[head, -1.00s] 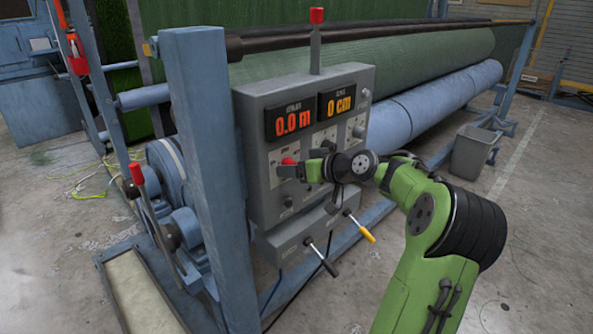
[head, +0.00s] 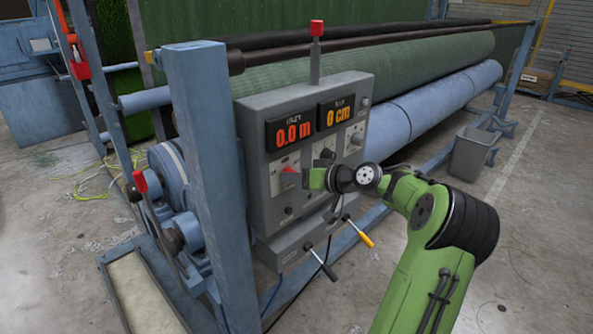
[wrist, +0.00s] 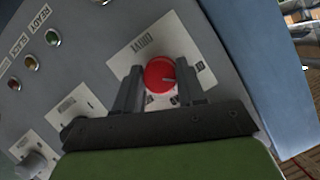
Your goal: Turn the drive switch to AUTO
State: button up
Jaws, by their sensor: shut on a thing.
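The drive switch is a red round knob (wrist: 160,74) on a pale label plate in the wrist view. A small light mark on it points toward the right of that picture; the lettering around it is too small to read surely. It also shows as a red spot (head: 290,170) on the grey control panel (head: 254,190) in the head view. My gripper (wrist: 158,88) has one dark finger on each side of the knob and is shut on it. In the head view my gripper (head: 304,178) reaches the panel from the right, its fingers hard to make out.
The panel carries orange displays (head: 292,132), a red-topped lever (head: 316,28) above, and other small knobs. A blue post (head: 205,170) stands left. A grey bin (head: 470,153) stands on the floor at right.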

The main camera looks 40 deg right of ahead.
jog(key=m+t+y+p, duration=0.1)
jog(key=m+t+p, duration=0.1)
jog(key=m+p, duration=0.2)
jog(key=m+t+y+p, duration=0.1)
jog(key=m+p, duration=0.3)
jog(key=m, duration=0.4)
jog(key=f+m+t+y+p, duration=0.1)
jog(key=m+t+p, duration=0.2)
jog(key=m, duration=0.4)
jog(key=shift+d+y+p, duration=0.1)
jog(key=shift+y+p, duration=0.3)
jog(key=shift+p, duration=0.2)
jog(key=shift+m, duration=0.3)
jog(key=o, duration=1.1)
jog(key=shift+r, duration=0.1)
jog(key=shift+c, duration=0.2)
jog(key=b+v, duration=0.1)
jog(key=v, duration=1.4)
jog(key=shift+s+f+b, duration=0.3)
jog(key=shift+s, duration=0.05)
